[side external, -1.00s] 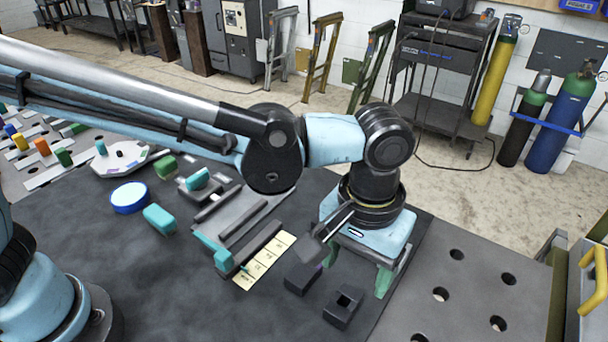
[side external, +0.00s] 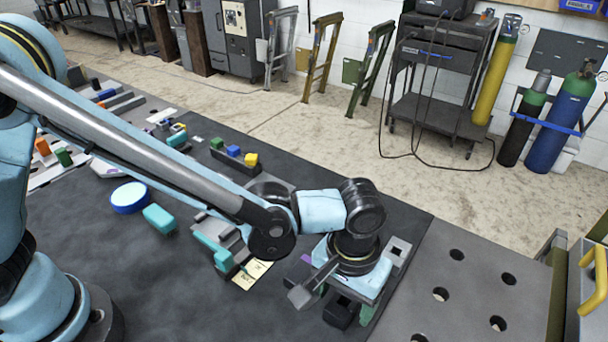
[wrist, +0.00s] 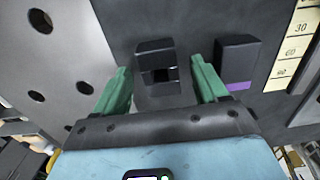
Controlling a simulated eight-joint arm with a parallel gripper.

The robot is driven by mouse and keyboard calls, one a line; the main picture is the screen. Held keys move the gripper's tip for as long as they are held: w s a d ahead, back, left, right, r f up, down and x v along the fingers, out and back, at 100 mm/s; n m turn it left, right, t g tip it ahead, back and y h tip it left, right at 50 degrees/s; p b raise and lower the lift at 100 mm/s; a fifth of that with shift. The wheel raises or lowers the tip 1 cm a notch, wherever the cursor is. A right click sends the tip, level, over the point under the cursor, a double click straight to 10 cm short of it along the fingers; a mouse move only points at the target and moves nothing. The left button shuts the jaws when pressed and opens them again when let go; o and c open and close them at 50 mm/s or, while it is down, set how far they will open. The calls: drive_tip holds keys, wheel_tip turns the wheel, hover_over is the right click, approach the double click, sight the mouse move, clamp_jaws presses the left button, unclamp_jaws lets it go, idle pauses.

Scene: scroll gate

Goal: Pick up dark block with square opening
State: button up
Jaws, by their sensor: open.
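The dark block with the square opening (wrist: 154,47) lies between the fingertips of my gripper (wrist: 160,68) in the wrist view. In the side external view, the block (side external: 338,314) sits on the dark mat, partly hidden below my gripper (side external: 344,300). The green fingers are open, one on each side of the block, with visible gaps in the wrist view. I cannot tell how far above the block the fingertips are.
A dark block with a purple stripe (wrist: 236,62) stands right of the target in the wrist view. A numbered yellow scale (wrist: 296,45) lies farther right. A grey metal plate with round holes (wrist: 50,60) is at left. A grey piece with a square hole (side external: 398,249) shows behind my gripper.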

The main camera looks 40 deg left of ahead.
clamp_jaws()
idle(0.3)
drive_tip(key=shift+r, duration=0.1)
